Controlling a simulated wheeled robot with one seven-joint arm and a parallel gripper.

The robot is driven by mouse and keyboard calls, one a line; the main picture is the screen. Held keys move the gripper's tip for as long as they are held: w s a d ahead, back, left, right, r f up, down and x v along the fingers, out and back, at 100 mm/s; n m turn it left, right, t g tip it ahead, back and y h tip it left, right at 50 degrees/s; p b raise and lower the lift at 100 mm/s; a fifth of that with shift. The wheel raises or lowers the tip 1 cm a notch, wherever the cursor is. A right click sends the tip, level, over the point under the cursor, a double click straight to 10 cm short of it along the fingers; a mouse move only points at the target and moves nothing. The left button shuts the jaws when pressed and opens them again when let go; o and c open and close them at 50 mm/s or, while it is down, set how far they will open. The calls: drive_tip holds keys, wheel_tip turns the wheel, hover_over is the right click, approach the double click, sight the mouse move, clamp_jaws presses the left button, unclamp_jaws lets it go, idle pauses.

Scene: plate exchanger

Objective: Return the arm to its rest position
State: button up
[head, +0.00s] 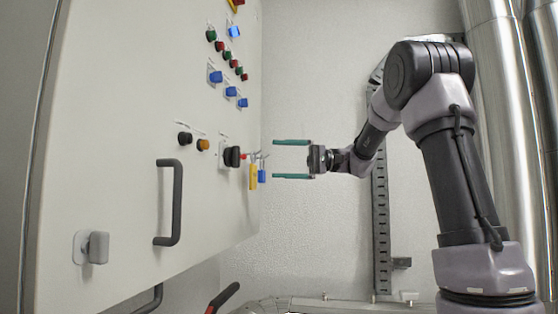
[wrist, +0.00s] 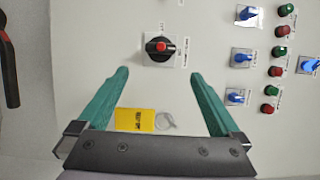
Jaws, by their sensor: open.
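My gripper (head: 291,160) is at the end of my arm, to the right of the control panel in the head view. Its two green fingers are spread wide with nothing between them, and they point left at the panel. In the wrist view the open fingers (wrist: 165,95) point toward the panel face, with a black rotary switch with a red centre (wrist: 160,47) ahead of them. The switch (head: 232,156) also shows in the head view.
The pale cabinet door (head: 110,110) carries several blue switches (head: 215,77), lamps and a dark handle (head: 169,202). A perforated metal rail (head: 381,230) stands behind my arm. Shiny pipes (head: 500,100) rise at the right. Space between gripper and back wall looks clear.

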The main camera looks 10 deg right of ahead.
drive_tip(key=s+f+m+t+h, duration=0.1)
drive_tip(key=s+f+h, duration=0.35)
drive_tip(key=s, duration=0.35)
drive_tip(key=s+d+f+m+t+h, duration=0.3)
drive_tip(key=s+d+f+t+h, duration=0.4)
drive_tip(key=s+d+f+h, duration=0.4)
wheel_tip(320, 180, down, 5)
drive_tip(key=shift+s+d+r+m, duration=0.15)
drive_tip(key=shift+s+d+m, duration=0.15)
drive_tip(key=shift+s+d, duration=0.85)
drive_tip(key=shift+h, duration=0.25)
